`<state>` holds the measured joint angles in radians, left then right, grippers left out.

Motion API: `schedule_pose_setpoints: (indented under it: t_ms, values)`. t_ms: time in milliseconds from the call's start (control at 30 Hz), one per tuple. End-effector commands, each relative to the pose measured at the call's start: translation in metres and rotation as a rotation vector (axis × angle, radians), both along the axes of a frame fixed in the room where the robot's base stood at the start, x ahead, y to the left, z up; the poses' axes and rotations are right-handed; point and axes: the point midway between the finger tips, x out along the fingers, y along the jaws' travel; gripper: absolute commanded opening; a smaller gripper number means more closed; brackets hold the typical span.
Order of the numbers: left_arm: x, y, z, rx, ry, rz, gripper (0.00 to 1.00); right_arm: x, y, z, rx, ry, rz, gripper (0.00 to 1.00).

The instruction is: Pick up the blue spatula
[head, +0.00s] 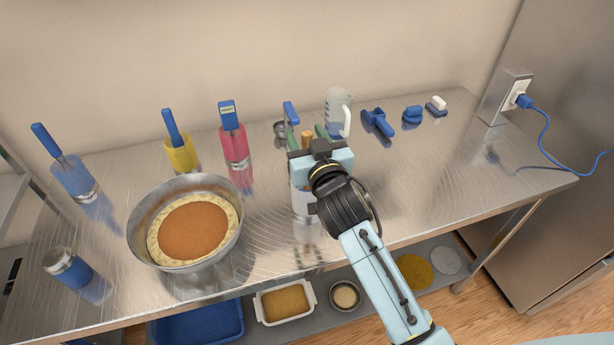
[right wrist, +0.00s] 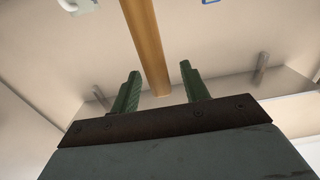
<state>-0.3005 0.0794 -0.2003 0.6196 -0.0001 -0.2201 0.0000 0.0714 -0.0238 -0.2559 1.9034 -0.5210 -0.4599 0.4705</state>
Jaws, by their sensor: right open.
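Several blue-handled tools are in view, and I cannot tell for sure which is the blue spatula. One blue handle (head: 290,113) stands up just left of my right gripper. Others stand in a blue cup (head: 72,178), a yellow cup (head: 181,156) and a red cup (head: 236,146). My right gripper (head: 307,133) is open, its green fingers pointing away over the table. A wooden handle (right wrist: 144,45) shows between and beyond the fingers in the right wrist view; contact cannot be told. The gripper partly hides a pale container (head: 303,208). My left gripper is out of view.
A metal bowl (head: 137,232) with orange-brown contents stands at front left, near a blue-banded jar (head: 67,268). A clear jug (head: 337,108), blue tool (head: 378,123) and brushes (head: 412,114) are at the back. The table's right part is mostly clear.

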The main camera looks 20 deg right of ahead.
Motion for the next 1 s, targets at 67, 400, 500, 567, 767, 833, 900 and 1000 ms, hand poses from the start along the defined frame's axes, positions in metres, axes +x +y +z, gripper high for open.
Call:
schedule_pose_setpoints:
  t_ms: [67,400,500,567,767,833,900,1000]
  values:
    - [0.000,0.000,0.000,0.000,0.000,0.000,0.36,0.000,0.000,0.000,0.000,0.000,0.000,0.45]
    - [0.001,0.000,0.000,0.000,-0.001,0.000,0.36,-0.001,0.000,0.000,-0.001,0.001,0.000,0.06]
    - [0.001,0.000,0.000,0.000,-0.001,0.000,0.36,-0.001,0.000,0.000,-0.001,0.000,0.000,0.00]
    - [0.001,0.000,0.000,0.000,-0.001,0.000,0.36,-0.001,0.000,0.000,-0.001,0.000,0.000,0.00]
    - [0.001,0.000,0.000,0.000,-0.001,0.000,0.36,0.000,0.000,0.002,-0.001,0.000,0.000,0.00]
    - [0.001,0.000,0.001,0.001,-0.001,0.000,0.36,0.000,0.000,0.006,-0.001,-0.001,-0.001,0.00]
    - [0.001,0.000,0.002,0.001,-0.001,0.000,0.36,0.000,0.000,0.012,-0.001,-0.002,-0.001,0.00]
    - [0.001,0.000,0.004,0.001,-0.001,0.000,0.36,0.000,0.000,0.026,0.000,-0.004,0.001,0.00]
